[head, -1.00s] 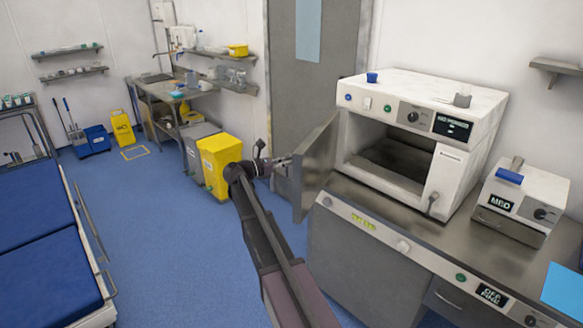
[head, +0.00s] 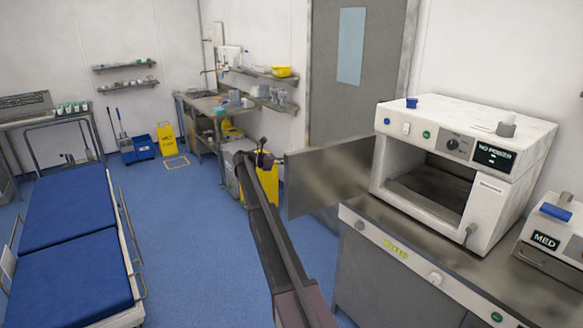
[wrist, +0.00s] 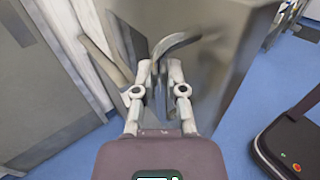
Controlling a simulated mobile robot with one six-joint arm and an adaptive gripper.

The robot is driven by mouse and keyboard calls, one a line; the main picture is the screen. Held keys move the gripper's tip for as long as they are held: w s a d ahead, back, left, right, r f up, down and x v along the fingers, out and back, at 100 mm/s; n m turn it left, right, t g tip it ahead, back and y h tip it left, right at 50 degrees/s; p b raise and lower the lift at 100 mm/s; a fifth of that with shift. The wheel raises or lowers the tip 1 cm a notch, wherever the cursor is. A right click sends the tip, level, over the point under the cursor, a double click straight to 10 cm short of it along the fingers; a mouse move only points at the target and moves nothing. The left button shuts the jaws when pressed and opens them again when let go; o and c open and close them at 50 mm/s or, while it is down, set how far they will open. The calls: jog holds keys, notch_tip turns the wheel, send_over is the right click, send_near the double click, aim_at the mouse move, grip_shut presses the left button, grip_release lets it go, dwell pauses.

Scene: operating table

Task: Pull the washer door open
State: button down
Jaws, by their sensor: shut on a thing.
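The washer (head: 470,120) is a white box-shaped machine on the steel counter, with its dark chamber uncovered. Its grey metal door (head: 328,176) is swung wide open to the left of the chamber. My gripper (head: 277,161) is at the door's free edge, partly hidden by my arm. In the wrist view, my gripper (wrist: 160,70) is shut on the curved door handle (wrist: 176,42), which stands out from the door panel (wrist: 222,58). The fingertips are partly hidden around the handle.
The steel counter (head: 500,280) runs along the right, with a smaller device marked MED (head: 550,237) on it. A yellow bin (head: 268,185) stands behind my arm. A blue-padded bed (head: 80,240) is at left, with open blue floor between.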

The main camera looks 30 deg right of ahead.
jog(key=shift+w+g, duration=0.3)
jog(key=shift+w, duration=0.3)
jog(key=shift+d, duration=0.1)
jog(key=c, duration=0.7)
grip_release()
